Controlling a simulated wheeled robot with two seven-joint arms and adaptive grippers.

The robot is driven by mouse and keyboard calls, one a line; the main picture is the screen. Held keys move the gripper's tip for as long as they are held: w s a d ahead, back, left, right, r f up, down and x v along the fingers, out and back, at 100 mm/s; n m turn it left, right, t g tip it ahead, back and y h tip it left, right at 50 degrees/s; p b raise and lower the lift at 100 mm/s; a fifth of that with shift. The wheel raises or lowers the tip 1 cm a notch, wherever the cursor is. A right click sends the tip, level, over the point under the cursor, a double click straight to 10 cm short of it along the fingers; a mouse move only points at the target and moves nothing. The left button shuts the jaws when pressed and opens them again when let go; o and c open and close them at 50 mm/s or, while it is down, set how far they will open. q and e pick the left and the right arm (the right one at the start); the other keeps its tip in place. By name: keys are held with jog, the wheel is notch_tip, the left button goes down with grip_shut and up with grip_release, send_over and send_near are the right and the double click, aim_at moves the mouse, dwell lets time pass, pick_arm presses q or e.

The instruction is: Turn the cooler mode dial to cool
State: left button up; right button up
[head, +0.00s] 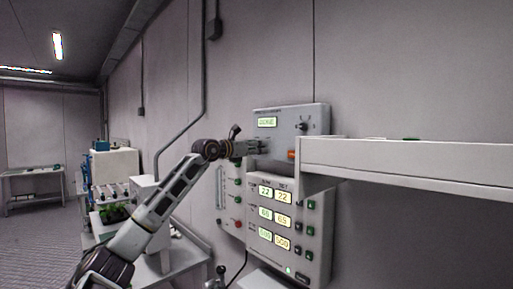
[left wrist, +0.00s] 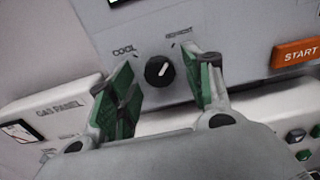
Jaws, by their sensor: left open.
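The mode dial (left wrist: 159,71) is a round black knob on a grey panel in the left wrist view. Its white mark points up and slightly right, towards the label at the upper right, which I cannot read surely. The label COOL (left wrist: 124,50) is at its upper left. My left gripper (left wrist: 168,82) is open, with one green-padded finger on each side of the dial; I cannot tell whether they touch it. In the head view my left gripper (head: 256,147) is at the lower left of the cooler panel (head: 285,112) and hides the dial. My right gripper is not in view.
An orange START button (left wrist: 296,53) is right of the dial. Another dark knob (head: 303,125) is higher on the panel. A white shelf or beam (head: 410,160) juts out at right. A panel with lit displays (head: 311,240) is below, beside a gas panel (left wrist: 50,117).

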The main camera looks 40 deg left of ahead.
pick_arm(q)
jog(key=c, duration=1)
jog(key=shift+n, duration=0.5)
jog(key=shift+d+n+b, duration=0.1)
jog(key=shift+n+b, duration=0.3)
jog(key=shift+n, duration=8)
